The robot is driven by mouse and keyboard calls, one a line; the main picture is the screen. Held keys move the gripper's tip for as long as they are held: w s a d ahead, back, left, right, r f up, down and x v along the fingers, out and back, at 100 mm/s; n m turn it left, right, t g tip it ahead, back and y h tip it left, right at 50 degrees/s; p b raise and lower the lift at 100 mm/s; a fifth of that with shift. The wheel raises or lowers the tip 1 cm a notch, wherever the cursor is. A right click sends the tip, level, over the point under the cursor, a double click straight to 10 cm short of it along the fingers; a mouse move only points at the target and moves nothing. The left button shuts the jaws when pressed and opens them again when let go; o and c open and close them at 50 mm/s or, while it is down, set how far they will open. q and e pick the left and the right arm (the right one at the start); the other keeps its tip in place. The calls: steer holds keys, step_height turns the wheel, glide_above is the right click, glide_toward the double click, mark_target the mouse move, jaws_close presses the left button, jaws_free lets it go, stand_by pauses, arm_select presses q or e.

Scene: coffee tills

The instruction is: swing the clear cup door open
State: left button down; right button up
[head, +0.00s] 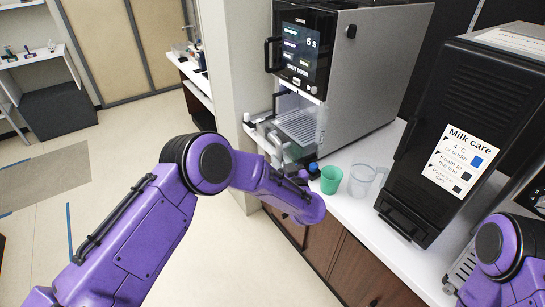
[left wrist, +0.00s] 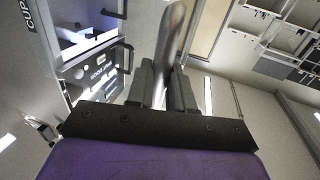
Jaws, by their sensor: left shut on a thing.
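The steel coffee machine (head: 362,75) stands on the white counter, with a lit screen and an open cup bay (head: 300,124) low on its front. The clear cup door (head: 284,133) is hard to make out. It seems to stand out from the bay's left side, partly behind my left arm. In the left wrist view, my left gripper (left wrist: 165,82) is shut on a smooth grey bar (left wrist: 172,38), which looks like the door's handle.
A green cup (head: 331,180) and a clear cup (head: 361,181) stand on the counter just right of my left wrist. A black milk unit (head: 460,130) with a care notice stands farther right. The floor at left is free.

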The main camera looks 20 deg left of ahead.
arm_select(q)
steer(key=shift+d+r, duration=0.15)
steer(key=shift+r, duration=0.05)
steer(key=d, duration=0.3)
steer(key=shift+s+d+b, duration=0.1)
steer(key=shift+s+b, duration=0.2)
steer(key=shift+s, duration=0.05)
steer(key=c, duration=0.9)
jaws_free()
steer(key=shift+d, duration=0.15)
steer(key=shift+f, duration=0.1)
steer(key=shift+s, duration=0.1)
